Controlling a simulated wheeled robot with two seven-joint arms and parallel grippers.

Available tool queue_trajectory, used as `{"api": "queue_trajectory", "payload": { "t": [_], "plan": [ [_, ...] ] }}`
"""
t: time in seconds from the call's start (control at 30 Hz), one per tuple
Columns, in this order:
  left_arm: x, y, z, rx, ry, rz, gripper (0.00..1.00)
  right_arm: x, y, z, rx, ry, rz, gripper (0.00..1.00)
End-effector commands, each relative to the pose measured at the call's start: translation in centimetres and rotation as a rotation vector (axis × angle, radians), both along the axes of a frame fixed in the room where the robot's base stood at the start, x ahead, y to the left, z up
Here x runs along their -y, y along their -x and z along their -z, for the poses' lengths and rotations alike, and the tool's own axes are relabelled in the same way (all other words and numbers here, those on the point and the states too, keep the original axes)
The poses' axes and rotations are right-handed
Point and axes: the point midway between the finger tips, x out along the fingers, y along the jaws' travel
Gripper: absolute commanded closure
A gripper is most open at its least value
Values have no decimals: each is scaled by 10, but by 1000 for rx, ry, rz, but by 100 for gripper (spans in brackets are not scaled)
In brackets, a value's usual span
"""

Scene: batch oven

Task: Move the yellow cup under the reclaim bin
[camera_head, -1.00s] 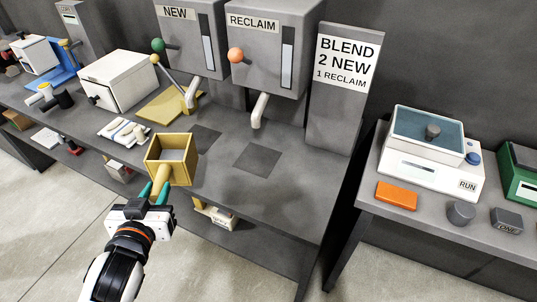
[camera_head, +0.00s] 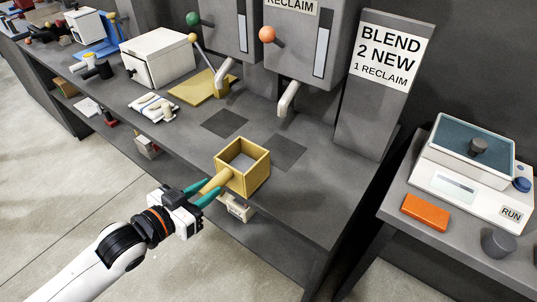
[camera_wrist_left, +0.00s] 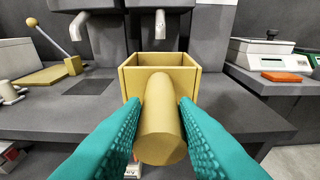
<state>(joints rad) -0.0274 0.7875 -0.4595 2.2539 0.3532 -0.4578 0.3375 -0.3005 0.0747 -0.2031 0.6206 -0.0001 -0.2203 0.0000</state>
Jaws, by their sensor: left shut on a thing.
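The yellow cup (camera_head: 243,167) is a square, open-topped box with a round handle, upright at the front edge of the grey bench. My left gripper (camera_head: 208,190) is shut on its handle, with the teal fingers on both sides. In the left wrist view the cup (camera_wrist_left: 160,78) stands ahead of the gripper (camera_wrist_left: 160,128), its handle between the fingers. I cannot tell whether its base touches the bench. The reclaim bin (camera_head: 297,50) hangs behind, with an orange knob and a pale spout (camera_head: 288,98). A dark square pad (camera_head: 276,151) lies below that spout, just behind the cup.
The bin with the green knob (camera_head: 222,30) stands left of the reclaim bin, above another dark pad (camera_head: 224,123). A sign panel (camera_head: 383,85) stands right. A white box (camera_head: 157,56) and yellow plate (camera_head: 196,88) are at left. A scale (camera_head: 467,165) sits on the right table.

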Motion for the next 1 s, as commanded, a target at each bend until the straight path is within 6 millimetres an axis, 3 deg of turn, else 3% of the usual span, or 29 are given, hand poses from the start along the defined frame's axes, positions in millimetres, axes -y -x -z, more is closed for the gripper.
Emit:
{"api": "queue_trajectory", "payload": {
  "t": [0.4,0.6,0.77,1.0],
  "plan": [
    [67,-91,-7,4,5,1,100,7,1,-28,-1,9,3,52],
    [91,-124,-5,2,2,0,100,8,1,-35,-1,9,3,52],
    [98,-134,-2,2,1,0,100,7,1,-36,-1,9,3,52],
    [98,-134,28,-2,1,0,100,7,0,-44,0,9,2,52]
  ]
}}
